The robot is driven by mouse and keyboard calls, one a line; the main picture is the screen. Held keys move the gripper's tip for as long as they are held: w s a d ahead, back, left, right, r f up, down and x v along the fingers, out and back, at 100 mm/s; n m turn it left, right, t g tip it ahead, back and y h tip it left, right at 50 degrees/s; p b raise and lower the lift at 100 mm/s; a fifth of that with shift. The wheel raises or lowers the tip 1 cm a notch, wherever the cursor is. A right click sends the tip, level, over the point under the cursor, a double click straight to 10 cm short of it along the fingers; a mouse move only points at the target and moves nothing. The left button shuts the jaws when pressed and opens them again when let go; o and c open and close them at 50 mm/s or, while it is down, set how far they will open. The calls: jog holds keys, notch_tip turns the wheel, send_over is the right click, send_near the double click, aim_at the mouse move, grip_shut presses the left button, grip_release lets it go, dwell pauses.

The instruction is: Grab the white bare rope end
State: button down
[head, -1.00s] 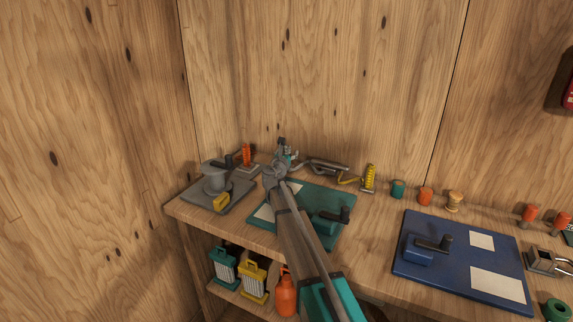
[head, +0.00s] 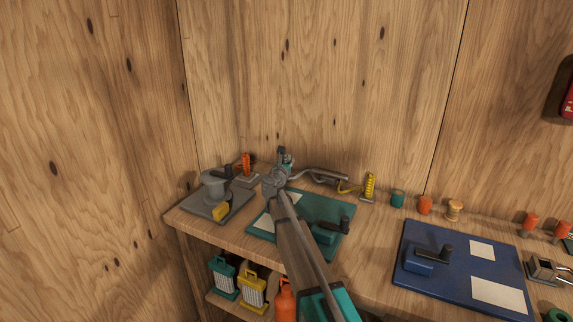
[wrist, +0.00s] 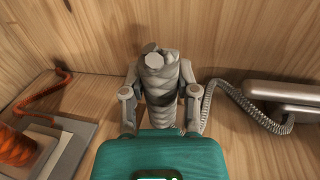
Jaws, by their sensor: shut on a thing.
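In the wrist view the white bare rope end (wrist: 161,88) stands upright between the two grey fingers of my gripper (wrist: 160,97). It looks like a thick bundle of grey-white twisted strands with flat cut tops. The fingers are shut on it from both sides. Its lower part is hidden behind the teal gripper body. In the head view my gripper (head: 284,160) is near the back wall, above the far edge of the teal board (head: 335,208); the rope end is too small to make out there.
A grey coiled cord (wrist: 222,90) runs right from beside my gripper to a grey metal piece (wrist: 290,95). An orange coil (head: 246,165) stands left, a yellow coil (head: 370,186) right. A grey winch-like block (head: 216,188) is at the left. A blue board (head: 455,275) lies right.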

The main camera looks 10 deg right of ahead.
jog(key=shift+r+p, duration=1.1)
jog(key=shift+r, duration=0.1)
jog(key=s+a+r+p, duration=0.2)
jog(key=s+r+p, duration=0.8)
jog(key=s, duration=0.3)
jog(key=shift+s+a+r, duration=0.2)
jog(key=shift+s, duration=0.2)
